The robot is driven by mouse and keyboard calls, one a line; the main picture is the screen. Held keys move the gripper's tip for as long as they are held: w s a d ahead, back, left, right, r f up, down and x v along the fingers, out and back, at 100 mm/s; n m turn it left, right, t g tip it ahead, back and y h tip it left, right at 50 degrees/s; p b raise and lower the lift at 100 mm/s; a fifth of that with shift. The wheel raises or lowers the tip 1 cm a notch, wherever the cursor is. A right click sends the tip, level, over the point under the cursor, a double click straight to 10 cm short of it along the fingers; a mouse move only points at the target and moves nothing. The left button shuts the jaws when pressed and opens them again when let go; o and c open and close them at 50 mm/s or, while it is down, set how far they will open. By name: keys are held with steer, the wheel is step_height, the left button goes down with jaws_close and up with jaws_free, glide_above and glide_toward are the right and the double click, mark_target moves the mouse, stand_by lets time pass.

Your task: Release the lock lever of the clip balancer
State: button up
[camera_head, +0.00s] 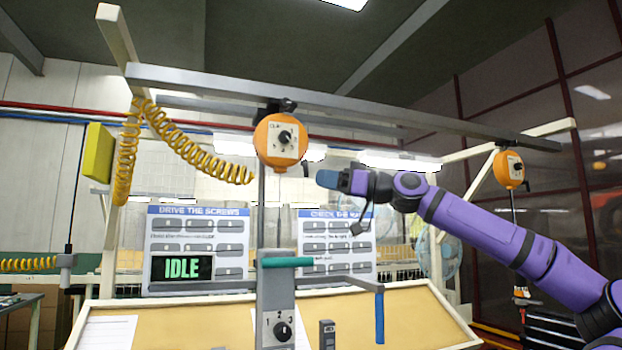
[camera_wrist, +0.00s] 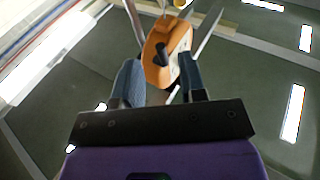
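The clip balancer (camera_head: 281,141) is a round orange housing hanging from the overhead rail. Its pale face plate has small lettering that seems to start with "CL" and a black knob-like lever (camera_head: 285,137). My gripper (camera_head: 324,178) is just right of the housing and a little lower, apart from it in the picture. In the wrist view, my gripper (camera_wrist: 158,64) has its two blue fingers spread with nothing held. The orange balancer (camera_wrist: 155,70) shows beyond and between the fingertips, with the dark lever (camera_wrist: 162,54) on its face. The exact lever position is too small to read.
A second orange balancer (camera_head: 509,169) hangs at the right. The grey overhead rail (camera_head: 350,100) runs above, and a coiled yellow hose (camera_head: 190,150) hangs at left. Below stand a grey post with a numbered selector (camera_head: 283,331), a teal-handled bar (camera_head: 287,262) and an "IDLE" display (camera_head: 182,268).

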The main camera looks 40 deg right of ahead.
steer(key=v, duration=0.5)
steer(key=shift+s+d+f, duration=0.1)
steer(key=shift+s+d, duration=0.1)
steer(key=shift+s, duration=0.1)
steer(key=s+a+f+m+g+h, duration=0.1)
steer(key=s+a+f+h, duration=0.25)
steer(key=s+a, duration=0.35)
steer(key=s+a+f+m+g+h, duration=0.1)
steer(key=s+a+f+g+h, duration=0.2)
steer(key=s+a, duration=0.4)
steer(key=s+a+f+m+g+h, duration=0.1)
steer(key=f+m+g+h, duration=0.1)
steer(key=f, duration=0.6)
steer(key=s+a+f+m+g+h, duration=0.2)
steer(key=f, duration=0.7)
steer(key=s+a+f+m+g+h, duration=0.1)
steer(key=a+f+m+g+h, duration=0.1)
steer(key=f, duration=0.7)
steer(key=shift+s+a+m+h, duration=0.2)
steer(key=shift+a+m+h, duration=0.05)
steer(key=shift+m+h, duration=0.15)
steer(key=shift+f, duration=0.1)
